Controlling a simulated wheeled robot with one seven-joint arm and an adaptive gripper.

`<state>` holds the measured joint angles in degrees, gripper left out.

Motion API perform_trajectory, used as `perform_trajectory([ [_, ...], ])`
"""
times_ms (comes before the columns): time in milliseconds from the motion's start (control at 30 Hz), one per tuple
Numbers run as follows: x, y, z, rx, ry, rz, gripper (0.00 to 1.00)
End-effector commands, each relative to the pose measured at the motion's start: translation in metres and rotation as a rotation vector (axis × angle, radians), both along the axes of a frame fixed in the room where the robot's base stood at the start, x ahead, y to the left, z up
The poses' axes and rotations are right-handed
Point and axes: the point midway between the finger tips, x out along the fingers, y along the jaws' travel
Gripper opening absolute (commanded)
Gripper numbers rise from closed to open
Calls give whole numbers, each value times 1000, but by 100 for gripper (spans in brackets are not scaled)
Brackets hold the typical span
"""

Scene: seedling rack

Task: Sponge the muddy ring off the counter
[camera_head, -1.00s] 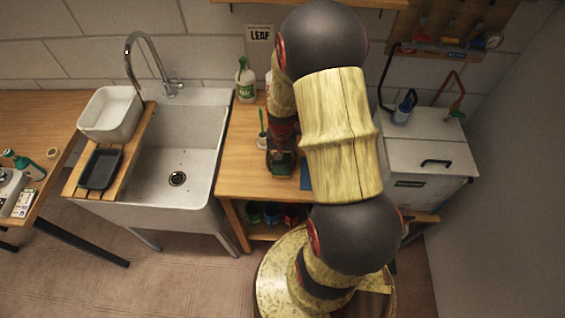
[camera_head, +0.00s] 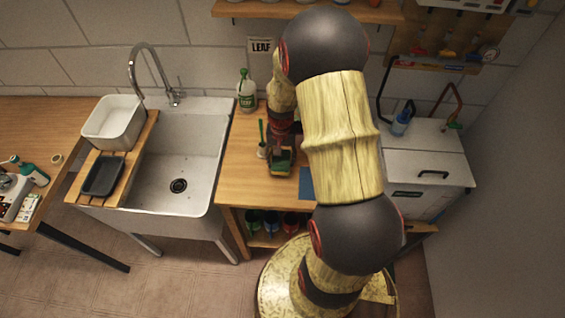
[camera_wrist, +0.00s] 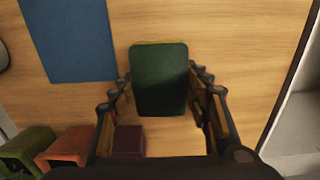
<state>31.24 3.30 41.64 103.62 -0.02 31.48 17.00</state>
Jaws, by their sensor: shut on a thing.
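My gripper (camera_wrist: 162,92) is shut on a sponge with a dark green top (camera_wrist: 160,75); a thin yellow edge shows along its far side in the wrist view. In the head view the gripper (camera_head: 281,156) holds the sponge over the wooden counter (camera_head: 240,172), between the sink and the blue mat. I cannot tell whether the sponge touches the wood. No muddy ring shows on the bare counter in view; any part under the sponge, gripper or arm is hidden.
A blue mat (camera_head: 306,183) lies right of the gripper. A small pot with a green-handled tool (camera_head: 262,139) stands close on the left, a spray bottle (camera_head: 246,90) behind. The sink (camera_head: 180,155) is left; a white box (camera_head: 430,160) is right.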

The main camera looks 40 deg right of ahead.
Motion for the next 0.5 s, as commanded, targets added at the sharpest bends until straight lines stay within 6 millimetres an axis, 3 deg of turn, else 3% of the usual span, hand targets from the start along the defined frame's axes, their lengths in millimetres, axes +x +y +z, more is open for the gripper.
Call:
perform_trajectory([
  [500, 12, -1, 44, -1, -1, 7, 20],
])
